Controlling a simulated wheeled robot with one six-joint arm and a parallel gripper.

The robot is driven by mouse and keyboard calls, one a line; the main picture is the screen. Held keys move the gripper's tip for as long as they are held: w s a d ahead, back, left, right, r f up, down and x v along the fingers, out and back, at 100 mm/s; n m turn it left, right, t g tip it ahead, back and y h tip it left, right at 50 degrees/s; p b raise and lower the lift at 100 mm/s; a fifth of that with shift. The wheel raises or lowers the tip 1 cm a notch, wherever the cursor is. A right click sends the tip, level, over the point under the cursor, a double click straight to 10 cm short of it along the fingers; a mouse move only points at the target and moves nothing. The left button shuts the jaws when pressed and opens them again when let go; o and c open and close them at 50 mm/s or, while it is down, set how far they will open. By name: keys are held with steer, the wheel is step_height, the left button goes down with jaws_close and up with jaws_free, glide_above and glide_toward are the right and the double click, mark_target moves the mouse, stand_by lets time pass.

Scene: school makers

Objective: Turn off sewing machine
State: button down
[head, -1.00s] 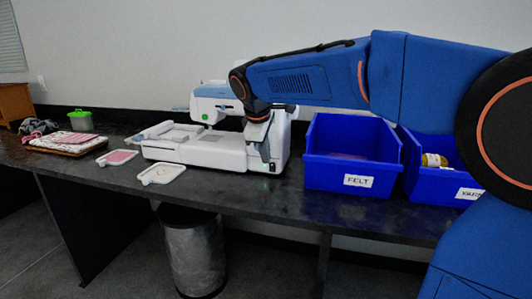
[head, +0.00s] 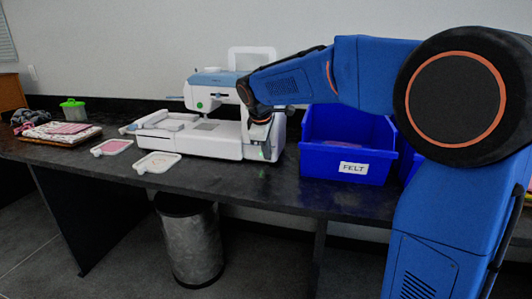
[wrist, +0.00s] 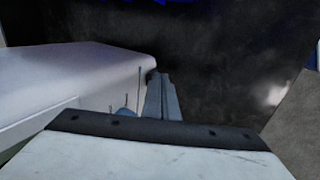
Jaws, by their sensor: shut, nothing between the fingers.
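The white and light-blue sewing machine (head: 215,138) stands on the dark table, with a green round button on its front. My gripper (head: 265,150) is at the machine's right end, low in front of its base, and partly hides that end. It is shut with nothing in it. In the wrist view, my gripper's fingers (wrist: 162,98) are beside the white machine body (wrist: 70,80), close to its right edge. I cannot tell whether they touch it. The switch at the machine's lower right is hidden or too small to make out.
A blue bin labelled FELT (head: 345,150) stands just right of the machine. Two small embroidery frames (head: 157,162) lie at the table's front left. Folded cloths (head: 62,132) and a green-lidded container (head: 74,112) are farther left. A metal waste bin (head: 189,240) stands below the table.

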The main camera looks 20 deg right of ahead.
steer(key=shift+w+d+r, duration=0.1)
steer(key=shift+w+d, duration=0.05)
steer(key=shift+w, duration=0.05)
steer(key=shift+r, duration=0.1)
stand_by(0.4)
steer(key=shift+r, duration=0.7)
